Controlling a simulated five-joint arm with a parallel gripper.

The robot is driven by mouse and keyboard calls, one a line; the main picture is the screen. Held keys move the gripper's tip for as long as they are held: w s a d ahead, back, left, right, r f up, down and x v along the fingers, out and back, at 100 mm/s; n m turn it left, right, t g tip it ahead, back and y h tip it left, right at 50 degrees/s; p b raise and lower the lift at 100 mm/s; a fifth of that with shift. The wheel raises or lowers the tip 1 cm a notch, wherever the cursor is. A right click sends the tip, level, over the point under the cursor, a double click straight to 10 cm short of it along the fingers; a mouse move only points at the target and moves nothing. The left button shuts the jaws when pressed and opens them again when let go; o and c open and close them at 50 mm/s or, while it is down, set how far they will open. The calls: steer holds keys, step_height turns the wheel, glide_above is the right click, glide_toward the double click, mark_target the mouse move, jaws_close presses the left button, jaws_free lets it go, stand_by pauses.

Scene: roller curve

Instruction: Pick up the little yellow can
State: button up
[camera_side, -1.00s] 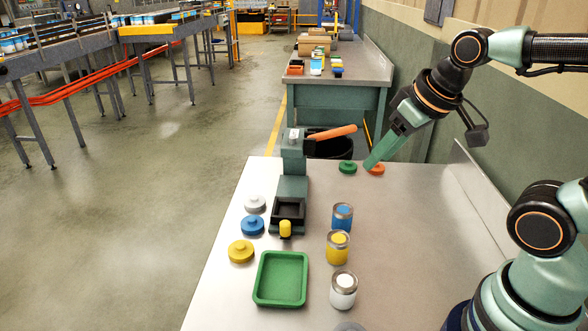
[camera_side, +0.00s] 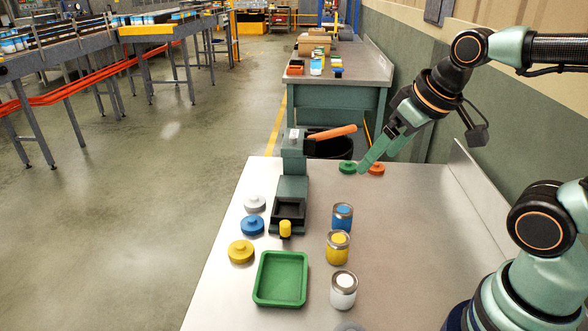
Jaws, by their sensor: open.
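The little yellow can (camera_side: 338,249) stands upright on the metal table, a silver-rimmed tin with a yellow body and yellow top. It is in a row between a blue can (camera_side: 342,217) behind it and a white can (camera_side: 343,291) in front of it. My gripper (camera_side: 368,167) is open and empty at the far end of the table, pointing down and left. Its fingertips are by a green lid (camera_side: 347,167) and an orange lid (camera_side: 376,169), well behind the yellow can. I cannot tell whether the fingers touch either lid.
A dark green press (camera_side: 292,185) with an orange handle (camera_side: 336,132) stands left of the cans. A green tray (camera_side: 280,279) is at the front left. White, blue and yellow lids (camera_side: 241,251) lie along the left edge.

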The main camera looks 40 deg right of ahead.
steer(key=n, duration=0.1)
steer(key=n+g, duration=0.6)
steer(key=n, duration=1)
glide_toward(337, 248)
steer(key=shift+w+d+f, duration=0.1)
steer(key=shift+w+d, duration=0.15)
steer(key=shift+d, duration=0.3)
steer(key=shift+w+d+f, duration=0.1)
steer(key=shift+w+d, duration=0.15)
steer(key=shift+d, duration=0.25)
steer(key=shift+f, duration=0.3)
step_height(337, 248, down, 12)
steer(key=shift+r, duration=0.2)
steer(key=shift+w, duration=0.1)
jaws_close()
